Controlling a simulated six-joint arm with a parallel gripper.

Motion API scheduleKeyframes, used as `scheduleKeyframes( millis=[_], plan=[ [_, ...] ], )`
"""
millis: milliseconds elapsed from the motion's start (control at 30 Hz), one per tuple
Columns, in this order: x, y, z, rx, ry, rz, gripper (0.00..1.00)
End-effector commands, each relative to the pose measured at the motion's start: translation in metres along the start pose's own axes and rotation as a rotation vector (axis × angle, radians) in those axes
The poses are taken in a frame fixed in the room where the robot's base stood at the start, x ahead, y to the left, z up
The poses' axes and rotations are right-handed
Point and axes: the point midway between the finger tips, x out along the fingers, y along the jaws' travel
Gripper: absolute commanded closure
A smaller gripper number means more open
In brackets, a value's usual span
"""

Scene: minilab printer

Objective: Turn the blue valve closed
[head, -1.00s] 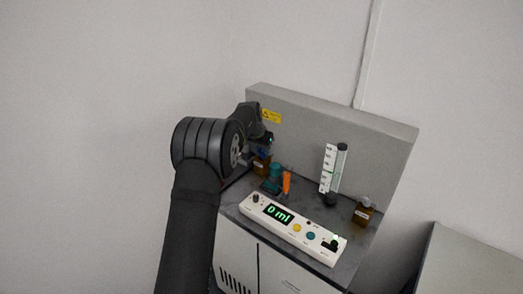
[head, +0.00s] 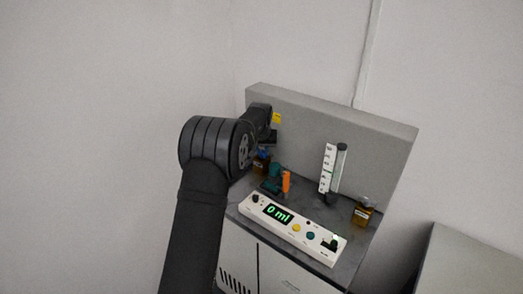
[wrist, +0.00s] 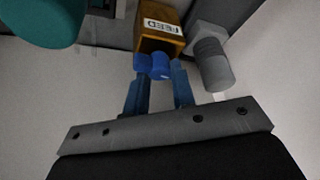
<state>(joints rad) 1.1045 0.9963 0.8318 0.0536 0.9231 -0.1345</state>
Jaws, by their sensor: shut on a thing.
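In the head view the blue valve (head: 263,154) is a small patch above the amber bottle (head: 261,166) at the left of the bench, partly hidden by my arm. The fingers are hidden there.
A grey cylinder (wrist: 212,62) stands close to the right finger, and a teal part (wrist: 40,20) is at upper left. In the head view a teal and orange device (head: 275,180), a white control panel (head: 290,228) reading 0 ml, a graduated tube (head: 340,165) and another amber bottle (head: 362,215) share the bench.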

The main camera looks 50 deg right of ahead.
Motion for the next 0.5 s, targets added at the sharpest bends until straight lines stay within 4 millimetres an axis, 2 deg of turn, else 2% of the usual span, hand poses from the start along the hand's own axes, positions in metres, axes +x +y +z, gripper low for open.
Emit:
scheduleKeyframes(
  millis=[200,500],
  plan=[
    [0.0,0.0012,-0.0003,-0.118,0.0,-0.049,1.0],
    [0.0001,0.0017,0.0001,-0.198,-0.001,-0.081,1.0]
  ],
)
